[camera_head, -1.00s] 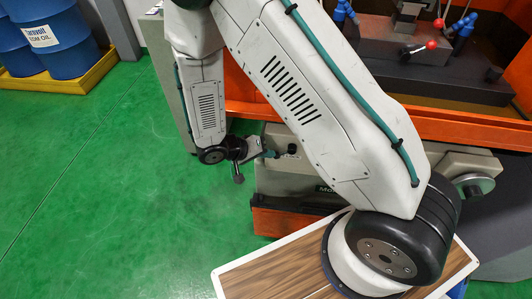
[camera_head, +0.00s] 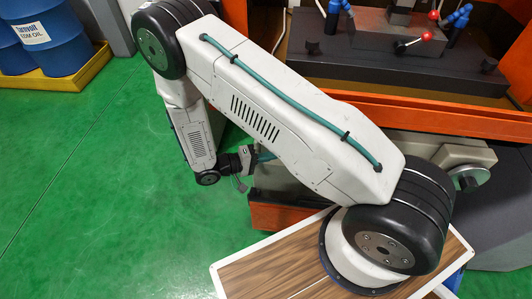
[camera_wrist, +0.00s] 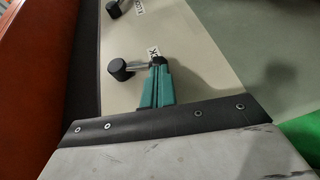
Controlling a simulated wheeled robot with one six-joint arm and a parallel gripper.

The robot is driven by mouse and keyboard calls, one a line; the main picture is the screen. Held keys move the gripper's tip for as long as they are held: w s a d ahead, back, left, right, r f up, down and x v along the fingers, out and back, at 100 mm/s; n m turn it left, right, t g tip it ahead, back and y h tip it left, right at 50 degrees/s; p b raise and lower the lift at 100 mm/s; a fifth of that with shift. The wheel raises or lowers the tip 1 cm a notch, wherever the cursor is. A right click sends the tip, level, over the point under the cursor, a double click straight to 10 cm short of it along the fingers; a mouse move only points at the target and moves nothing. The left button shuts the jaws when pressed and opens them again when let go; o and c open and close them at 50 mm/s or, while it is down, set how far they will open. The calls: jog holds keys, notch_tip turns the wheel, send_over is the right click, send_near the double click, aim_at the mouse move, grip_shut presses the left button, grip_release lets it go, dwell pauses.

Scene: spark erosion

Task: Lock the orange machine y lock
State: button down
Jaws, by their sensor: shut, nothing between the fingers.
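The orange machine (camera_head: 430,119) stands at the right in the head view. In the wrist view its beige panel (camera_wrist: 215,60) carries two small levers with black knobs. The other lever (camera_wrist: 113,9) is at the top edge, with a partly cut-off label I cannot read surely. My gripper (camera_wrist: 158,63) is shut and empty, its teal fingers at the right end of the nearer lever; I cannot tell whether they touch. In the head view my gripper (camera_head: 264,156) is beside the machine's front left, and the levers cannot be made out.
An orange ledge (camera_wrist: 35,60) and a dark strip border the panel on the left in the wrist view. Blue oil drums (camera_head: 45,40) stand in a yellow tray (camera_head: 85,74) at the far left. The green floor (camera_head: 90,190) between is clear.

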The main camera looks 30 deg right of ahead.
jog(key=shift+s+d+f+h, duration=0.25)
jog(key=shift+d+f+h, duration=0.05)
jog(key=shift+d+f, duration=0.15)
dwell(0.6)
jog(key=w+a, duration=0.1)
jog(key=a, duration=1.2)
jog(key=shift+w+a+f, duration=0.2)
jog(key=shift+w+a, duration=0.15)
jog(key=shift+a, duration=0.05)
